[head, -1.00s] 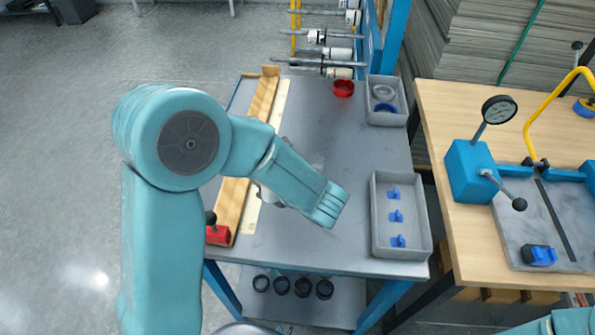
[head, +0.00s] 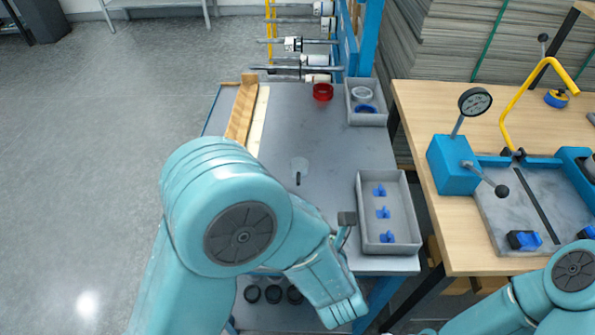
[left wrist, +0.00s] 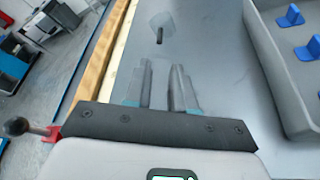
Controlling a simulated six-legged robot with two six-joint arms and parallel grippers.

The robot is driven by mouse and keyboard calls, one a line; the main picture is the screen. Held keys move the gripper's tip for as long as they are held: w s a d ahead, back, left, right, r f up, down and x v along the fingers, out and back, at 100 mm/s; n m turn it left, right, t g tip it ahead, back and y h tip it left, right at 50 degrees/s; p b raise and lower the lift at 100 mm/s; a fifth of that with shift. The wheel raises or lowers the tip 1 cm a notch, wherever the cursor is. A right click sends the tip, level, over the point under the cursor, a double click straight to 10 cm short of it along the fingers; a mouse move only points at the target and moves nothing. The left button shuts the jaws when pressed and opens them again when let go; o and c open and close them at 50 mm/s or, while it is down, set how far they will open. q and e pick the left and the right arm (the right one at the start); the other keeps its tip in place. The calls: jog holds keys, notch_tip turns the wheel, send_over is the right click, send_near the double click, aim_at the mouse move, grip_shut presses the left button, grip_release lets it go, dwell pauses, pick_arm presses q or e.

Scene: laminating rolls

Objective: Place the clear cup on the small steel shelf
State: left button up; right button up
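The clear cup (head: 299,165) stands on the grey tabletop (head: 330,145), left of its middle, with a short dark piece at its near side. It also shows in the left wrist view (left wrist: 152,24), ahead of my left gripper (left wrist: 159,82). The left gripper's two fingers are apart with nothing between them, and the cup is beyond the tips. In the head view my left arm hides most of this gripper. A grey lower shelf (head: 262,318), possibly the small steel shelf, shows under the table. My right arm enters at lower right; its gripper is out of view.
A grey tray (head: 362,231) with blue clips stands right of the cup. A grey bin (head: 368,118) and a red ring (head: 323,92) are at the back. Wooden strips (head: 243,112) line the left edge. A wooden bench (head: 430,110) with a blue press stands right.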

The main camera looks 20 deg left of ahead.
pick_arm(q)
send_near(300, 189)
jog(key=w+a+r, duration=0.2)
jog(key=w, duration=0.1)
jog(key=shift+w+a, duration=0.2)
jog(key=p+x, duration=0.1)
jog(key=x, duration=0.4)
jog(key=shift+w, duration=0.45)
jog(key=shift+d+r, duration=0.1)
grip_shut()
